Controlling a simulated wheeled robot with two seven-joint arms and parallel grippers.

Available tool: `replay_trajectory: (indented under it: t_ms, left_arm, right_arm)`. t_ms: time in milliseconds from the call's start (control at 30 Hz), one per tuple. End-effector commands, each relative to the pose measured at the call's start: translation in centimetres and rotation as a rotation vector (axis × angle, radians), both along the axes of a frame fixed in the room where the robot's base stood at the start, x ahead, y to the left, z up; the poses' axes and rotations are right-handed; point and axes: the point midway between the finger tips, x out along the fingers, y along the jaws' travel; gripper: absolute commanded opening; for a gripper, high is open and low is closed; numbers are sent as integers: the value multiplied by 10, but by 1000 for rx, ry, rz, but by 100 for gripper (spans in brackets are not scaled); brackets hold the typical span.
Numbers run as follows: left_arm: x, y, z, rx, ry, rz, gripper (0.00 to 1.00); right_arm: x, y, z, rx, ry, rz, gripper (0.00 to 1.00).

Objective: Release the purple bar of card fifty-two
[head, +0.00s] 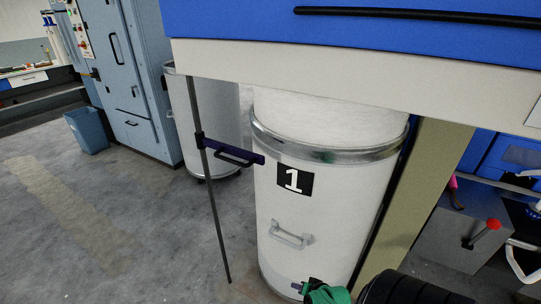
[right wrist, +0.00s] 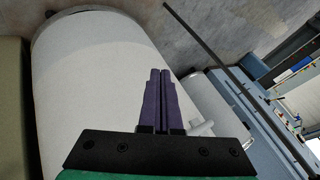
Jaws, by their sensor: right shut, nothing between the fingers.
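The purple bar (head: 243,151) shows in the head view, reaching from a thin grey pole (head: 214,205) to the upper left front of a white can (head: 275,215) marked 1. A dark loop handle (head: 236,160) is on the bar. I cannot read a card number fifty-two. My right gripper (head: 294,286), green with purple fingers, is low in front of the can, well below the bar. In the right wrist view its fingers (right wrist: 160,75) are shut together and empty, with the can's wall (right wrist: 90,90) behind. The bar cannot be made out there. My left gripper is out of view.
A blue and cream machine body (head: 370,75) overhangs the can's top. A second white can (head: 215,125) stands behind the pole. A blue bin (head: 87,130) and blue cabinet (head: 130,95) are farther left. The floor left of the pole is clear.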

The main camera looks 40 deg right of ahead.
Motion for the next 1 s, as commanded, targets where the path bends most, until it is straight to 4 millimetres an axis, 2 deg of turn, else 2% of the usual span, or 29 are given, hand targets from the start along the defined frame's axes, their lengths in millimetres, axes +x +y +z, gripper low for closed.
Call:
replay_trajectory:
  t_ms: [33,67,100,167,200,300,400,467,533,833,1000]
  left_arm:
    - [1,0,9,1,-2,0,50]
    - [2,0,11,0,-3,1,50]
    - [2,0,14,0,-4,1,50]
    - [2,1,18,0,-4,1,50]
    - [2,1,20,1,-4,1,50]
    - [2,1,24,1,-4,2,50]
    - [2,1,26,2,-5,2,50]
    - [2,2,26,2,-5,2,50]
    - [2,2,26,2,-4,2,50]
    - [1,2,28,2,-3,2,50]
    - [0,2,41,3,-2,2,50]
  right_arm:
    - [28,-24,55,63,-131,-99,0]
    - [42,-37,87,112,-213,-153,0]
    - [60,-51,133,177,-322,-210,0]
    - [80,-66,203,272,-476,-260,0]
    - [90,-72,247,331,-567,-274,0]
    - [102,-73,340,456,-740,-261,0]
    - [104,-65,396,535,-833,-227,0]
    - [104,-61,412,558,-857,-213,0]
    - [104,-60,417,568,-866,-209,0]
    - [107,-60,417,568,-866,-209,0]
    - [129,-61,421,567,-867,-208,0]
